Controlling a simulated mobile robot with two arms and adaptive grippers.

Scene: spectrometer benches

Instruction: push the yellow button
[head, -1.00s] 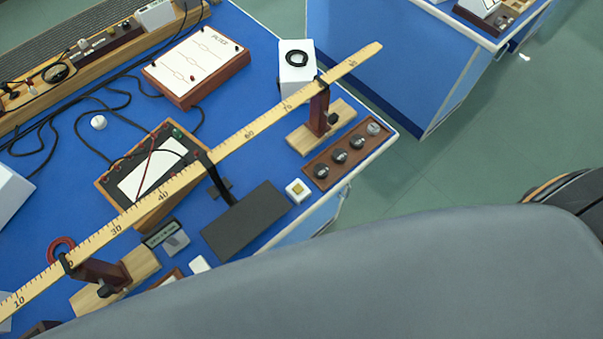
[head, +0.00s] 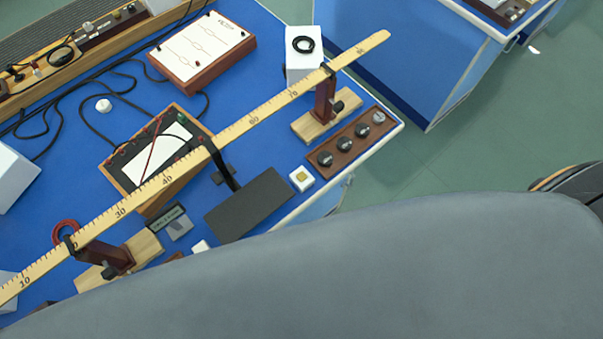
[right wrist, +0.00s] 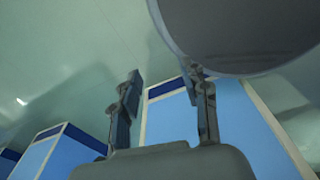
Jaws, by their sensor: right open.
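The yellow button (head: 301,176) is a small yellow square on a white block. It sits near the front edge of the blue bench, between a dark flat plate and a wooden strip with dark knobs. In the right wrist view my right gripper (right wrist: 165,82) is open and empty, its two fingers apart with floor and blue bench sides beyond. The button does not show in that view. Neither gripper shows in the head view, where a large grey rounded surface fills the lower part.
A long wooden ruler (head: 245,125) on stands spans the bench above it. The dark plate (head: 249,205) lies left of the button and the knob strip (head: 352,143) right of it. A white box (head: 303,70) stands farther back. Green floor (head: 480,150) is clear at right.

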